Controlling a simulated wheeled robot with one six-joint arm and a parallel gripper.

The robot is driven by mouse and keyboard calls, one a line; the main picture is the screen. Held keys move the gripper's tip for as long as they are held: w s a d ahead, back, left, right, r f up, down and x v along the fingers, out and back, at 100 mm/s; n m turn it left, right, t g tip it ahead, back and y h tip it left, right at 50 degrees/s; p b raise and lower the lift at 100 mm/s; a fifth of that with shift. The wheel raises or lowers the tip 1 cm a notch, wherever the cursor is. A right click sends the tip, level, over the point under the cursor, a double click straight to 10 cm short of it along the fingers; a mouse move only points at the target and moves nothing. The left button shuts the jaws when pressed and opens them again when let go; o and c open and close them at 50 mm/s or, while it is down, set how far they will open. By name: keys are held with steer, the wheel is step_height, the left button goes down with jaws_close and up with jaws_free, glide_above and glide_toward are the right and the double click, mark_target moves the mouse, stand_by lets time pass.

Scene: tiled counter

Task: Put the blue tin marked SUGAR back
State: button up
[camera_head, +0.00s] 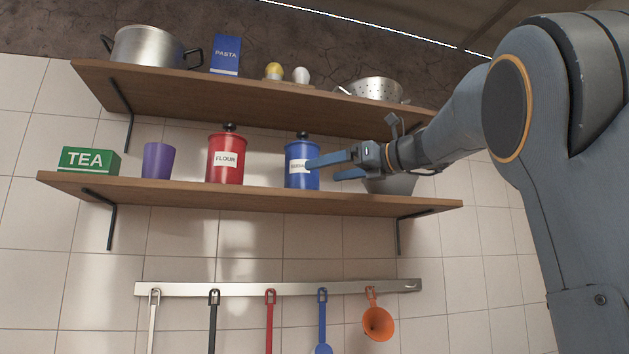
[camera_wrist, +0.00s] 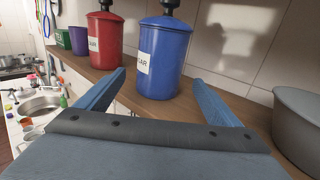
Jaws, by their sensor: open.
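The blue tin marked SUGAR (camera_head: 300,179) stands upright on the lower wooden shelf (camera_head: 250,196), right of the red FLOUR tin (camera_head: 226,172). It has a black knob on its lid, and its white label is partly covered by a finger in the head view. My gripper (camera_head: 322,168) is open at the right front of the blue tin. In the wrist view the blue tin (camera_wrist: 166,60) stands ahead, beyond and between the two fingertips of my gripper (camera_wrist: 158,78). The gripper holds nothing; whether a finger touches the tin I cannot tell.
The red tin (camera_wrist: 103,42) is close on the blue tin's left. A purple cup (camera_head: 158,161) and green TEA box (camera_head: 88,161) stand farther left. A grey pot (camera_wrist: 299,125) is at the right. The upper shelf (camera_head: 250,94) hangs above; utensils hang on a rail (camera_head: 245,289) below.

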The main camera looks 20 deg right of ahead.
steer(key=shift+v, duration=1.35)
